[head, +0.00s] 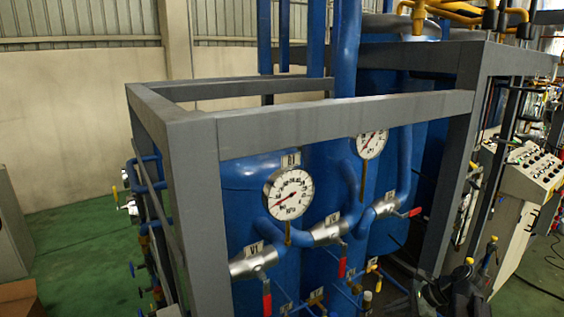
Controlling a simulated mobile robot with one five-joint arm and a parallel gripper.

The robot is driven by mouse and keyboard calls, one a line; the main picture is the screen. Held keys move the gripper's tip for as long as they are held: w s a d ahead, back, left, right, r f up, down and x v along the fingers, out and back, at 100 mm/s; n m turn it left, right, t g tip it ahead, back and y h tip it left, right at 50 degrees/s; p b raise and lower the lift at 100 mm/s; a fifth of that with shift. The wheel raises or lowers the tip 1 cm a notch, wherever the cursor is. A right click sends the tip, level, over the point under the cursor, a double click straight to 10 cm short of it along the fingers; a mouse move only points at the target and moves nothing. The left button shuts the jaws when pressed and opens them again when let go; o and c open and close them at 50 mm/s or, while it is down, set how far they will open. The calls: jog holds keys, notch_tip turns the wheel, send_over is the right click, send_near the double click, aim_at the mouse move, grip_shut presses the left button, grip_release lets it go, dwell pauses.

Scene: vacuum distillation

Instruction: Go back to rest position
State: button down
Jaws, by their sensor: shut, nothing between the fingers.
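My gripper (432,293) shows as a dark shape low at the right, in front of the lower part of the grey frame. It is small and dark in the picture, and it is shut with nothing held. Part of my dark arm (468,298) shows beside it and is cut off by the bottom edge. The valves with red handles stand to the left of my gripper, and I see no contact with them.
A grey metal frame (270,125) encloses blue tanks and pipes. Two round gauges (290,194) (372,143) face me, above silver valves (253,262). A sloped control panel (533,168) stands at the right. Green floor (80,245) is open at the left.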

jog(key=s+a+f+n+g+h+b, duration=0.2)
jog(key=a+f+n+h+b, duration=0.1)
jog(key=a+f+n, duration=0.5)
jog(key=s+a+f+n+g+h+b, duration=0.2)
jog(key=a+f+n+b, duration=0.4)
jog(key=n, duration=0.5)
notch_tip(320, 180, down, 3)
jog(key=s+a+h, duration=0.1)
jog(key=a+h, duration=0.1)
jog(key=shift+s+a, duration=0.35)
